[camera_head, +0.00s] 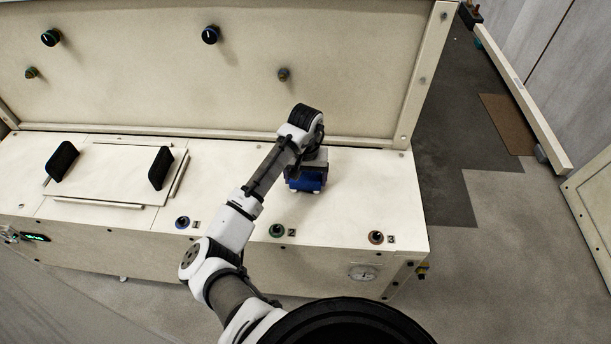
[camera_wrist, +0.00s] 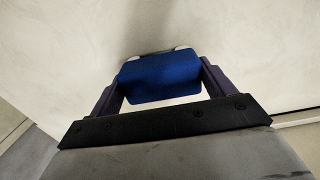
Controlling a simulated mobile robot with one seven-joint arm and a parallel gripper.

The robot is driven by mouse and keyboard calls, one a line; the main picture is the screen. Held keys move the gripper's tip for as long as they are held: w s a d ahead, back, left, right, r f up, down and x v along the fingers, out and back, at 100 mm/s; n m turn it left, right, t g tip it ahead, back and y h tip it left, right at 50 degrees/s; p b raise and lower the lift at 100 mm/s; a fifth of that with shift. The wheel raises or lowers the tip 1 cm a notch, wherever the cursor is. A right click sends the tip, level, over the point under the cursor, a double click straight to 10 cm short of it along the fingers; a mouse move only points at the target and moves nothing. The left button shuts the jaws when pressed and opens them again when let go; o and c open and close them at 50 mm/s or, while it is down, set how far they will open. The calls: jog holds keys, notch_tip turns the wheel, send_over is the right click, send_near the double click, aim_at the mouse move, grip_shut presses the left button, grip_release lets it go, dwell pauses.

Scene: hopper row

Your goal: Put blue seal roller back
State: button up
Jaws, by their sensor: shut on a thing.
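The blue seal roller (camera_head: 306,182) is a blue block-like piece with small white ends, seen low over the right part of the cream cabinet top. My gripper (camera_head: 308,172) points down onto it. In the wrist view the blue roller (camera_wrist: 160,78) sits between the two dark fingers of my gripper (camera_wrist: 158,85), which are shut on it. My gripper hides part of the roller in the head view. I cannot tell whether the roller touches the cabinet top.
The cabinet top (camera_head: 360,200) is clear right of the roller. A lid (camera_head: 108,175) with two black handles lies at left. Numbered knobs line the front edge, with the green one (camera_head: 277,230) nearest the roller. An upright panel (camera_head: 150,80) with knobs stands behind. A gauge (camera_head: 364,273) is at front right.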

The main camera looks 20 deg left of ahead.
aim_at(306, 177)
jog(key=shift+f, duration=0.15)
jog(key=o, duration=1)
notch_tip(306, 177, up, 12)
jog(key=shift+r, duration=0.2)
